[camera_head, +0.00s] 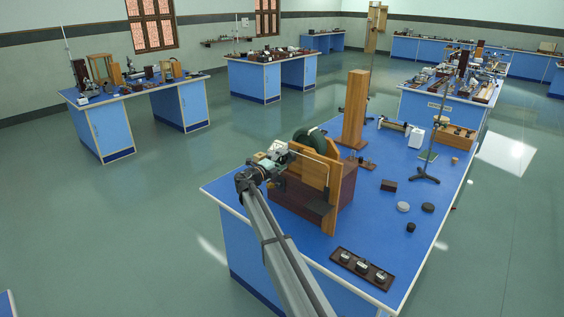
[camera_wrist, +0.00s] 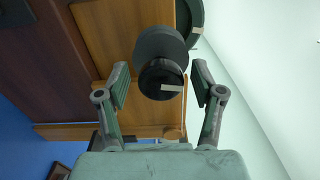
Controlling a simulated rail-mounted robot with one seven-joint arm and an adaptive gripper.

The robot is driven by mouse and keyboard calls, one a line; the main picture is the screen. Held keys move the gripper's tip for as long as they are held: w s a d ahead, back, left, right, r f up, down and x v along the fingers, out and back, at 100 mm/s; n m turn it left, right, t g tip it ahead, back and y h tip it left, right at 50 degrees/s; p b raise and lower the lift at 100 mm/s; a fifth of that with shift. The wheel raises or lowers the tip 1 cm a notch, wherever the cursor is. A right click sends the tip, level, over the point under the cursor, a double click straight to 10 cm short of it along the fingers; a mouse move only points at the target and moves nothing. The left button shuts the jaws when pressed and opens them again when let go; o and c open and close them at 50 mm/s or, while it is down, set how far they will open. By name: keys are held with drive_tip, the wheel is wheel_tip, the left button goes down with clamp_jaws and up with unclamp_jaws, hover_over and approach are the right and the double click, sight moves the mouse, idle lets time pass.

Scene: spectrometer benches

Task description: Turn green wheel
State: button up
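The dark green wheel (camera_head: 309,138) stands upright at the top of a wooden apparatus (camera_head: 331,212) on the near blue bench. In the wrist view a curved piece of its green rim (camera_wrist: 197,12) shows at the top; the rest is cut off or hidden. My gripper (camera_head: 279,152) is at the upper left of the apparatus, partly covering it. In the wrist view my gripper (camera_wrist: 160,85) is open, with one finger on each side of a round black knob (camera_wrist: 161,79) bearing a pale strip. A grey disc (camera_wrist: 160,45) sits behind the knob. Neither finger visibly touches the knob.
A tall wooden post (camera_head: 355,108) stands behind the apparatus. A dark tray with several small parts (camera_head: 362,267) lies at the bench's front. Small round pieces (camera_head: 403,207) and a metal stand (camera_head: 424,172) are to the right. Bare blue bench top (camera_head: 370,215) lies between.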

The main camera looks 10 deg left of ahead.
drive_tip(key=shift+s, duration=0.1)
drive_tip(key=v, duration=1.2)
